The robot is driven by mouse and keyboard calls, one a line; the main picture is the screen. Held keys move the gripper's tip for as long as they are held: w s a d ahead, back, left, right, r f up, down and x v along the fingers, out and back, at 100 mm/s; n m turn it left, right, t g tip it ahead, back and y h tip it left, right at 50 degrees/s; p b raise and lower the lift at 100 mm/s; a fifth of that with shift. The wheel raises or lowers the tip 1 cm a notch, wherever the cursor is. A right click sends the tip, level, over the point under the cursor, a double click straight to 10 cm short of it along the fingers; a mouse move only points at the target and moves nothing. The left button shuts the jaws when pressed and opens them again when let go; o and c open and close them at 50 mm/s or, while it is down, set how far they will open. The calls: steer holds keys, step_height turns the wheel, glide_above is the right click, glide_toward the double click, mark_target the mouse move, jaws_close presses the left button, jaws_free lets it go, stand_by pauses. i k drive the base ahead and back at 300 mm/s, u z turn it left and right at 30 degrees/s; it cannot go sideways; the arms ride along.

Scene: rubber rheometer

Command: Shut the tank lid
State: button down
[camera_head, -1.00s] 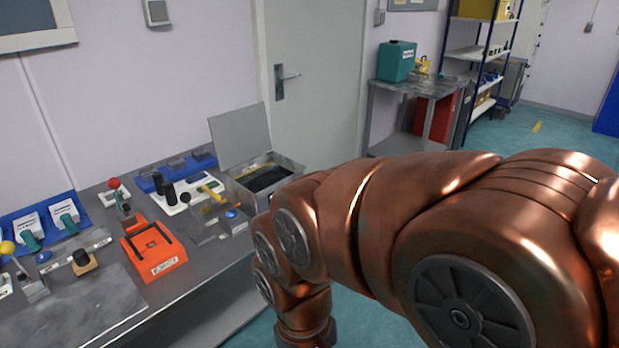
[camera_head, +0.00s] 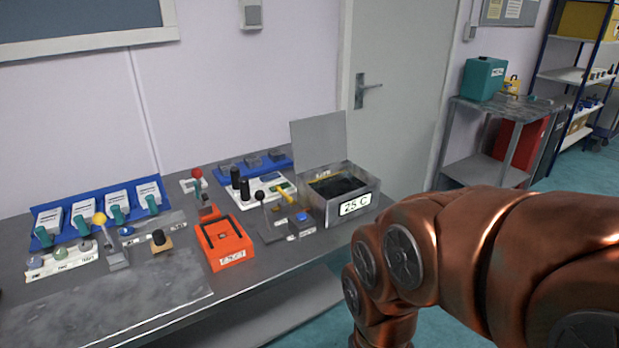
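The tank (camera_head: 368,203) is a grey metal box with a "25 C" label on its front. It stands at the right end of the bench, with dark contents inside. Its flat grey lid (camera_head: 319,141) stands up open at the back of the tank, near the wall. My copper-coloured arm reaches in from the right, below and to the right of the tank. My gripper is not visible; the arm runs down out of the bottom of the picture.
The grey bench (camera_head: 165,290) holds an orange tray (camera_head: 226,245), a white device with black knobs (camera_head: 262,186), a red-knobbed lever (camera_head: 199,180) and a yellow-knobbed lever (camera_head: 101,222). A door (camera_head: 405,110) is behind the tank. A side table (camera_head: 500,105) stands at the right.

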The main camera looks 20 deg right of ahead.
mark_target(320, 141)
steer(key=z, duration=0.5)
steer(key=k, duration=0.65)
steer(key=z, duration=0.65)
steer(key=i, duration=1)
steer(key=u, duration=0.8)
steer(key=i, duration=0.85)
steer(key=u, duration=0.85)
